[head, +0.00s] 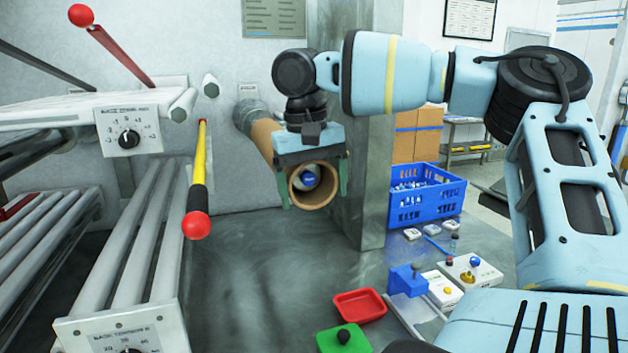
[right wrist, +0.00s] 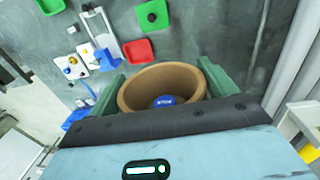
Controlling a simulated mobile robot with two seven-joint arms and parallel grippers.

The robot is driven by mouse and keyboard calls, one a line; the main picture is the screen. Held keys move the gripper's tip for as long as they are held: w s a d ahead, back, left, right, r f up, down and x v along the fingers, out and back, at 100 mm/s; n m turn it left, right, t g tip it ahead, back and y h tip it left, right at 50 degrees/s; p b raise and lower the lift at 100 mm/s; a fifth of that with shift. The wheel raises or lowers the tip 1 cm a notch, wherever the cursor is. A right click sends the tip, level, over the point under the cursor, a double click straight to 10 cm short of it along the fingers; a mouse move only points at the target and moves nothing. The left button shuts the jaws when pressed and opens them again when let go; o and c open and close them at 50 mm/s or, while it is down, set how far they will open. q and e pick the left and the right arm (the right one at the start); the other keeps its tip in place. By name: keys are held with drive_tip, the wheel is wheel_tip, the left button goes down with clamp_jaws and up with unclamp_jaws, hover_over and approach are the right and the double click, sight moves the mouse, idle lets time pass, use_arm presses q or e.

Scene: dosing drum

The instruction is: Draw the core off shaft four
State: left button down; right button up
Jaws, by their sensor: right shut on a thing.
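The core, a brown cardboard tube (head: 266,137), points out from the grey wall toward me. A grey metal collar (head: 247,112) shows behind its far end. My right gripper (head: 313,188) is shut on the core near its open front end, one green finger on each side. Inside the mouth, set back from the rim, is a round blue shaft cap (head: 308,179) with white lettering. The right wrist view shows the core's rim (right wrist: 128,102) between the fingers and the blue cap (right wrist: 164,101) within. The shaft number cannot be read. My left gripper is not in view.
A yellow bar with a red knob (head: 196,225) sticks out left of the core. Roller racks (head: 125,250) with dial plates stand farther left. A metal pillar (head: 375,180) is close on the right.

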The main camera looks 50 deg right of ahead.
drive_tip(key=shift+s+a, duration=0.4)
drive_tip(key=shift+s, duration=0.35)
drive_tip(key=shift+s+a, duration=0.4)
drive_tip(key=shift+s, duration=0.35)
drive_tip(key=s+a, duration=0.6)
drive_tip(key=s, duration=0.6)
drive_tip(key=shift+a, duration=0.35)
